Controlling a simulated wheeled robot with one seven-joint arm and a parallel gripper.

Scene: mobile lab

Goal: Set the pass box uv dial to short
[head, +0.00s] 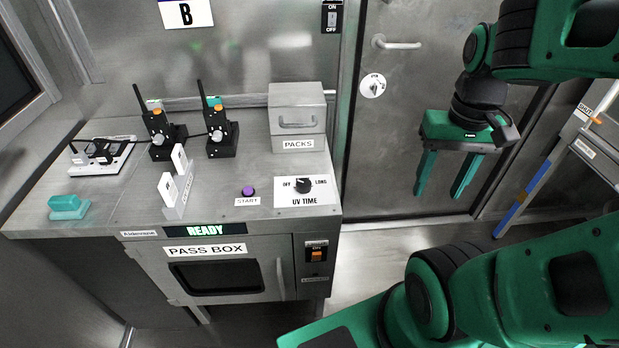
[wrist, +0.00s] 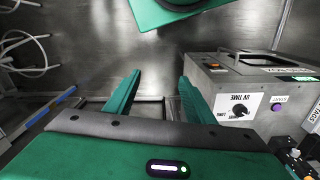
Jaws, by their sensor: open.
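The UV time dial (head: 304,185) is a black knob on a white plate at the right front of the pass box (head: 160,256) top. The plate reads OFF at left and LONG at right; the knob's exact setting is too small to tell. The dial also shows in the wrist view (wrist: 248,103), right of my fingers, with its label upside down. My gripper (head: 438,194) is open and empty, pointing down to the right of the pass box, apart from the dial. It also shows in the wrist view (wrist: 158,82).
A purple start button (head: 248,191) sits left of the dial, and a PACKS box (head: 297,120) stands behind it. Two radios (head: 221,134) stand farther left. A READY display (head: 205,230) is on the front edge. A door (head: 415,130) is behind my gripper.

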